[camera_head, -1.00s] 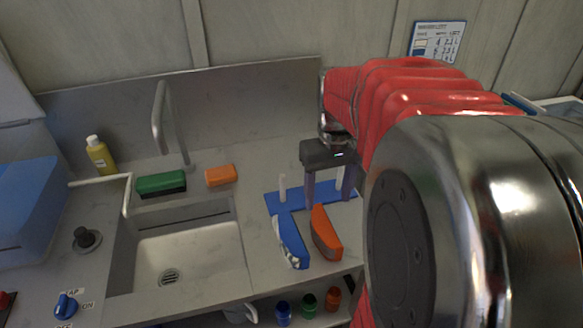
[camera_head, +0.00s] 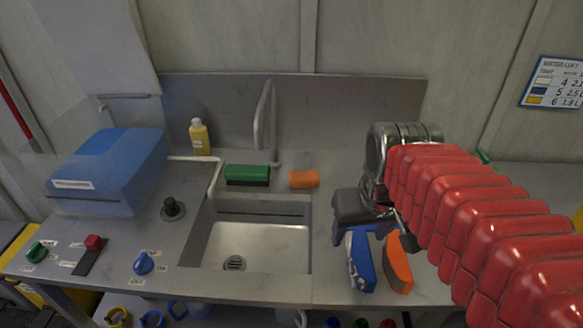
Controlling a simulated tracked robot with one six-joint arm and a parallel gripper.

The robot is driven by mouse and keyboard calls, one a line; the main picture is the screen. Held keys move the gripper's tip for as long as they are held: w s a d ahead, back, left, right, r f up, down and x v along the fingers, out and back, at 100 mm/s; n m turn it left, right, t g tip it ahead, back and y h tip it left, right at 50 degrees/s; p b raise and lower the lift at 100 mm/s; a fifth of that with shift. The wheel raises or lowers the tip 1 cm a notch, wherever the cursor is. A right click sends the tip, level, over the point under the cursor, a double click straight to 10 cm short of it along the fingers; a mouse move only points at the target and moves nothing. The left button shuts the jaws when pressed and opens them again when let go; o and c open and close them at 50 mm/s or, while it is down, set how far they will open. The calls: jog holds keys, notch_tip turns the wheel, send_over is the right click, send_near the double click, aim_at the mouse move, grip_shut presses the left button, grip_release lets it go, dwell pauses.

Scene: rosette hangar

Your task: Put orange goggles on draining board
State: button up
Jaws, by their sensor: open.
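The orange goggles (camera_head: 398,266) appear to be the curved orange piece with a dark side on the steel top right of the sink. A blue piece of similar shape, with a pale crinkled side (camera_head: 362,262), lies just left of it. My gripper (camera_head: 373,239) is open, its fingers pointing down above the far ends of these two pieces. I cannot tell whether it touches either one. I see nothing held.
The sink basin (camera_head: 262,240) and tap (camera_head: 265,125) stand to the left. An orange block (camera_head: 304,179), a green brush-like block (camera_head: 247,175) and a yellow bottle (camera_head: 199,137) sit along the back. A blue box (camera_head: 110,170) and knobs occupy the left side.

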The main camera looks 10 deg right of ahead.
jog(key=s+a+n+t, duration=0.1)
jog(key=s+a+t, duration=0.1)
jog(key=a, duration=0.5)
jog(key=shift+s+y, duration=0.4)
jog(key=shift+s, duration=0.15)
dwell(0.8)
